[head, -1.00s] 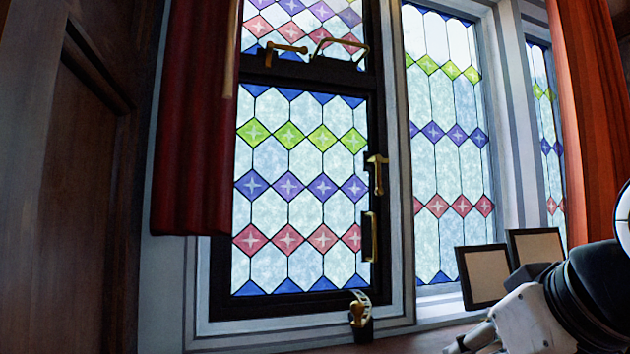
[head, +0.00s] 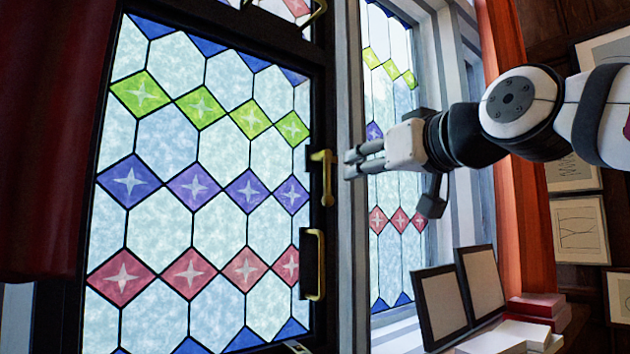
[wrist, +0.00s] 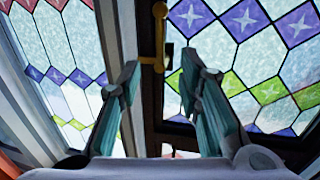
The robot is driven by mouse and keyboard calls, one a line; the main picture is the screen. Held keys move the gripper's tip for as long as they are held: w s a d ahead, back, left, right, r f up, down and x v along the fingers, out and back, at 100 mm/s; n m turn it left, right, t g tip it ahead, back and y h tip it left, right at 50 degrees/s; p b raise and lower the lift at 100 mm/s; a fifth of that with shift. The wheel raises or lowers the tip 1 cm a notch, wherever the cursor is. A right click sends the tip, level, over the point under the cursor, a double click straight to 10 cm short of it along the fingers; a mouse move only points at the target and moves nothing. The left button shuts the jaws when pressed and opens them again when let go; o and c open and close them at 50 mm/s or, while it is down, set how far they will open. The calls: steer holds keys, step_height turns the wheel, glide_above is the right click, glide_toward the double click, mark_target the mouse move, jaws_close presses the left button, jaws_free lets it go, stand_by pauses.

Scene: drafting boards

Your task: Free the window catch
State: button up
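The brass window catch (head: 327,180) is on the dark right-hand frame of the stained-glass casement (head: 165,155). Its short arm points left and its longer bar hangs down. My gripper (head: 352,163) is level with the upper part of the catch, just right of it in the head view, with its fingers pointing left. In the wrist view, which looks upside down, the catch (wrist: 158,38) shows between and beyond the two spread fingers (wrist: 160,62). The gripper is open and holds nothing. A gap to the catch seems to remain; its depth is hard to judge.
A brass pull handle (head: 316,265) is on the frame below the catch. Two picture frames (head: 443,304) stand on the sill, with books (head: 532,312) to their right. A red curtain (head: 45,140) hangs at left and an orange one (head: 522,220) behind my arm.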

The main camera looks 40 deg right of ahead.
mark_target(329, 178)
steer(key=w, duration=0.4)
steer(key=w+d+p, duration=0.1)
steer(key=w, duration=0.3)
steer(key=w+d, duration=0.1)
steer(key=w, duration=0.4)
steer(key=shift+f, duration=0.1)
jaws_close()
